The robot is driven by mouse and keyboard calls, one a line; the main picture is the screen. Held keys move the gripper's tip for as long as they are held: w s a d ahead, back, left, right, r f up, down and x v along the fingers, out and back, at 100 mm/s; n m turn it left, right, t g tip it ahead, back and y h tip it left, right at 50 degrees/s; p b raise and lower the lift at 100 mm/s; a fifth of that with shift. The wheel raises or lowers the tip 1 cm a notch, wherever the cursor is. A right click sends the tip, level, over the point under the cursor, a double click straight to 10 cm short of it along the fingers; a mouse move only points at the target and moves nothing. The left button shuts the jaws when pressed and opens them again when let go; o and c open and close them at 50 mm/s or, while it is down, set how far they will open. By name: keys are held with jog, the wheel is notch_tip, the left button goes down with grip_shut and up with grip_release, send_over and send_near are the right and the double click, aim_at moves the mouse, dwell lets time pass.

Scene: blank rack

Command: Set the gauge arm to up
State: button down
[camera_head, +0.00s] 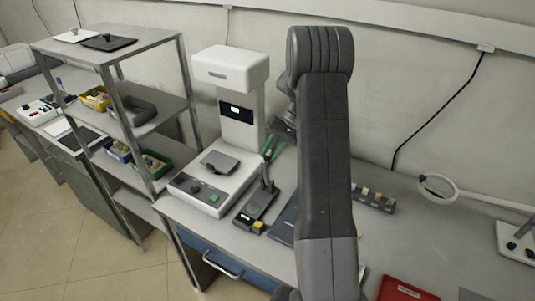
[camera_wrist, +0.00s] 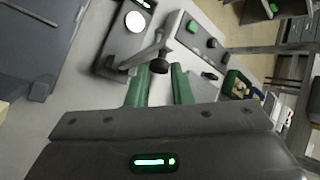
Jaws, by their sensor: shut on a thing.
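The gauge (camera_head: 250,215) is a dark block with a yellow part at its near end, on the bench beside a white machine. Its thin gauge arm (camera_head: 266,172) rises from the far end of the block and looks close to upright. In the wrist view the gauge's dark base (camera_wrist: 122,42) has a white round face, and the grey gauge arm (camera_wrist: 140,54) runs to a dark knob (camera_wrist: 158,66). My gripper (camera_head: 270,150) has green fingers and is shut on the knob end. In the wrist view my gripper (camera_wrist: 160,72) has one finger on each side of it.
The white machine (camera_head: 243,75) stands close on the left, its base holding a grey plate. A metal shelf (camera_head: 150,52) with bins is farther left. A dark rack with pegs (camera_head: 373,199), a red tray (camera_head: 405,289) and a ring magnifier (camera_head: 437,187) are to the right.

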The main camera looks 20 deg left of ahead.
jog(key=shift+w+d+f, duration=0.2)
jog(key=shift+d+f, duration=0.1)
jog(key=shift+f, duration=0.3)
jog(key=c, duration=1.5)
grip_release()
jog(key=shift+o, duration=1)
jog(key=shift+w+d, duration=0.1)
jog(key=shift+w, duration=0.15)
jog(key=b+v, duration=0.1)
jog(key=v, duration=1.3)
jog(key=shift+s, duration=0.2)
jog(key=shift+r, duration=0.15)
jog(key=shift+c, duration=0.2)
